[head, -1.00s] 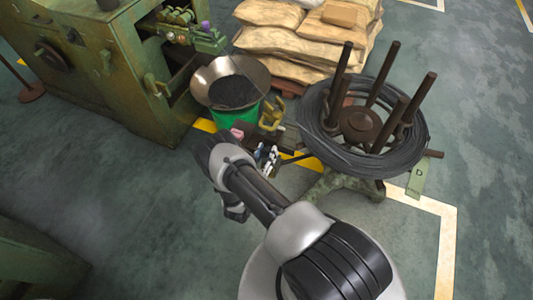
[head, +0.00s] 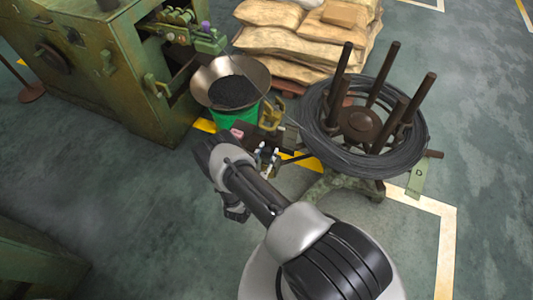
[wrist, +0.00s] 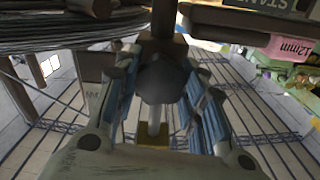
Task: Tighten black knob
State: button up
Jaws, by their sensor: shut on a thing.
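The black knob (wrist: 161,78) is in the middle of the wrist view, a dark faceted head with a pale stem below it in the picture. My gripper (wrist: 163,92) is shut on it, with a blue-padded finger on each side. In the head view my gripper (head: 267,160) is low between the bowl and the wire reel; the knob cannot be made out there.
The wire coil (head: 318,137) on its dark-posted reel stands close on the right. A metal bowl (head: 205,80) of dark pieces sits on a green bucket (head: 238,117). A pink block marked 12mm (wrist: 290,47) is near. A green machine (head: 110,75) stands left.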

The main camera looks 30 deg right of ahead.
jog(key=m, duration=0.4)
jog(key=shift+m, duration=0.3)
jog(key=m+p, duration=0.1)
jog(key=m, duration=0.2)
jog(key=shift+m, duration=0.3)
jog(key=m+p, duration=0.1)
jog(key=m, duration=0.3)
jog(key=shift+m+p, duration=0.35)
jog(key=shift+m, duration=1.75)
jog(key=o, duration=1.1)
